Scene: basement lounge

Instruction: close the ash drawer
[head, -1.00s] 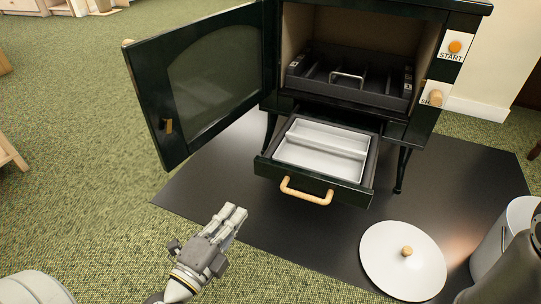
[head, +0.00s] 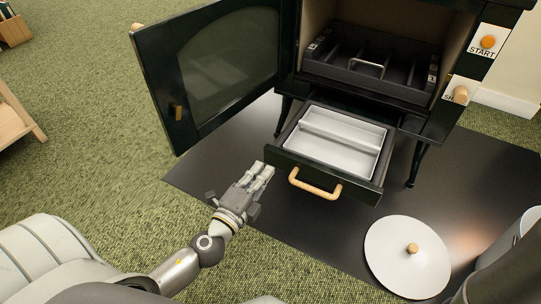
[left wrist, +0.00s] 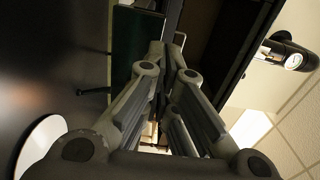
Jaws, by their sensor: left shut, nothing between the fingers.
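The ash drawer (head: 380,190) is pulled out below the stove's firebox, with a white divided tray (head: 340,142) inside and a wooden bar handle (head: 314,186) on its dark front. My left gripper (head: 264,172) is shut and empty, just left of the drawer's front left corner and pointing toward the stove; I cannot tell whether it touches. In the left wrist view the fingers of my left gripper (left wrist: 172,62) point at dark stove parts. My right gripper is not in view.
The stove door (head: 215,75) stands open to the left. A dark firebox tray (head: 365,75) sits above the drawer. A white lid (head: 408,262) lies on the black floor mat (head: 225,170), near a white bucket (head: 515,245) at right.

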